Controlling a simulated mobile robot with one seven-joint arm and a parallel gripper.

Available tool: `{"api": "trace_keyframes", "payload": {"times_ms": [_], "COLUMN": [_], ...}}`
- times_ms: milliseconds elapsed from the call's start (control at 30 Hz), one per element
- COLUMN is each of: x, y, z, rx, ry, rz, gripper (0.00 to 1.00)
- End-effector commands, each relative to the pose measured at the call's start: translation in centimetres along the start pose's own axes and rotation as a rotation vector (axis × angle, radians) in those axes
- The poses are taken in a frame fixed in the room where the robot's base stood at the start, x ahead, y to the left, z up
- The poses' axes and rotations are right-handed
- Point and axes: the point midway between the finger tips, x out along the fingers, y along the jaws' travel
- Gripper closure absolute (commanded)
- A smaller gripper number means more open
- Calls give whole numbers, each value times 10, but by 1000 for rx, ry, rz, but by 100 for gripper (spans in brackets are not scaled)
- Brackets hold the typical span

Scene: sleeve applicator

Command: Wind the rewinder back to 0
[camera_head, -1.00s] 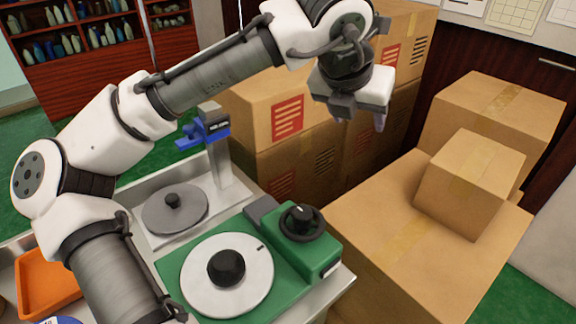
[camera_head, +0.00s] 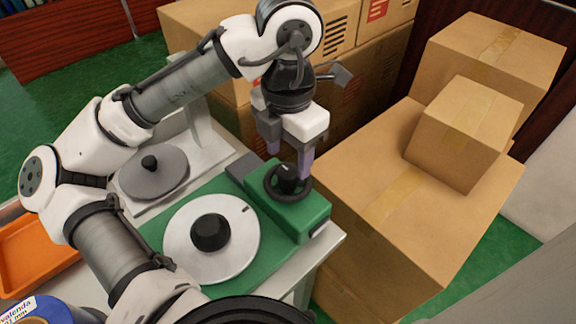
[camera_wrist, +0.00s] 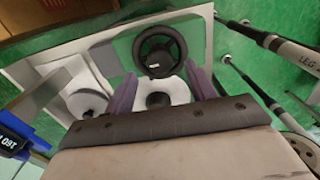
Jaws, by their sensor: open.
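The green machine (camera_head: 172,212), which looks like the rewinder, carries a white disc (camera_head: 185,245) with a black centre knob (camera_head: 210,232) and one dark mark near its rim. A black handwheel (camera_head: 272,190) sits on its raised green housing (camera_head: 305,213); it also shows in the wrist view (camera_wrist: 142,46). No readable scale or number shows on it. My gripper (camera_head: 289,160) points down just above the handwheel, open and empty. In the wrist view my fingers (camera_wrist: 160,72) are apart, with the wheel beyond their tips. I cannot tell whether a finger touches it.
A grey disc (camera_head: 153,180) on a white stand lies left of the green machine. An orange tray (camera_head: 40,250) and a blue roll (camera_head: 40,312) are at the lower left. Cardboard boxes (camera_head: 345,235) crowd the right side and the back.

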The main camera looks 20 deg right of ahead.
Motion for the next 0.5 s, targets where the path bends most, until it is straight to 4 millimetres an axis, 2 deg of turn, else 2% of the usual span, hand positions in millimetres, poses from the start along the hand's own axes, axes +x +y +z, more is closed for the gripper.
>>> {"api": "trace_keyframes", "payload": {"times_ms": [33,200,500], "x": [10,30,37], "y": [-1,0,0], "z": [0,0,0], "rx": [1,0,-1], "ry": [1,0,-1], "rz": [-4,-1,1], "gripper": [45,45,45]}}
